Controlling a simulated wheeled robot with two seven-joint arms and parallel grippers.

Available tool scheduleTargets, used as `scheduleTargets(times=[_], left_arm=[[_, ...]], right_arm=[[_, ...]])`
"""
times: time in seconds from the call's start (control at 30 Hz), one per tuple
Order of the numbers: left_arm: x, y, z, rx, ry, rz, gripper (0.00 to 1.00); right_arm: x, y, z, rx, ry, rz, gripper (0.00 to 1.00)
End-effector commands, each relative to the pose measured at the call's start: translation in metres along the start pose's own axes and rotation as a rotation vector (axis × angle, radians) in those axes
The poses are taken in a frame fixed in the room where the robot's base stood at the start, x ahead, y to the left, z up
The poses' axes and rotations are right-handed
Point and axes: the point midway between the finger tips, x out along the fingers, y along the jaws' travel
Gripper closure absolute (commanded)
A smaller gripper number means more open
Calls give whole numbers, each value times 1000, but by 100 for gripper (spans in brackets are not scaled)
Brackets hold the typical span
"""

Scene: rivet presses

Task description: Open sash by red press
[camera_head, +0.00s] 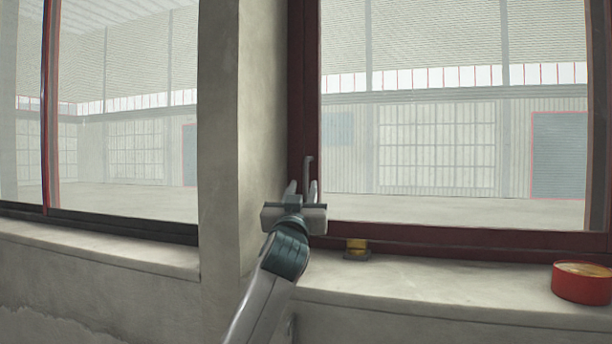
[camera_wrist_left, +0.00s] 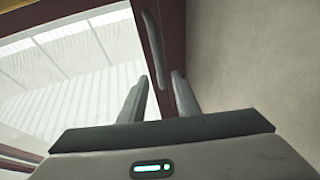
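The sash (camera_head: 303,90) has a dark red frame around a large pane and appears shut in its opening. A grey upright handle (camera_head: 308,168) is on the sash's left frame bar. My left gripper (camera_head: 302,188) is at the lower part of this handle, its two fingers apart. In the left wrist view my left gripper (camera_wrist_left: 160,95) shows its fingers spread, with the dark red frame bar (camera_wrist_left: 172,50) running behind them and the handle (camera_wrist_left: 153,35) beyond the tips. Contact with the handle cannot be told. No red press is in view. My right gripper is not in view.
A concrete pillar (camera_head: 218,140) stands left of the sash. A round red tin (camera_head: 580,285) stands on the sill (camera_head: 440,285) at the right. Another window (camera_head: 120,120) is at the left.

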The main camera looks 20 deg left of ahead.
Motion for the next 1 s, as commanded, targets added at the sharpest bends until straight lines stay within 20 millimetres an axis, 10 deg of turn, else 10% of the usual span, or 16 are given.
scheduleTargets(times=[0.4, 0.87, 1.0], left_arm=[[53, 0, 11, 0, -1, -1, 70], [60, 0, 13, 0, 0, 0, 70], [60, 0, 13, 0, 0, 0, 100]], right_arm=[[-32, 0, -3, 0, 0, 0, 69], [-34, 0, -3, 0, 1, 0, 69], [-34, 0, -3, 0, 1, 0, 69]])
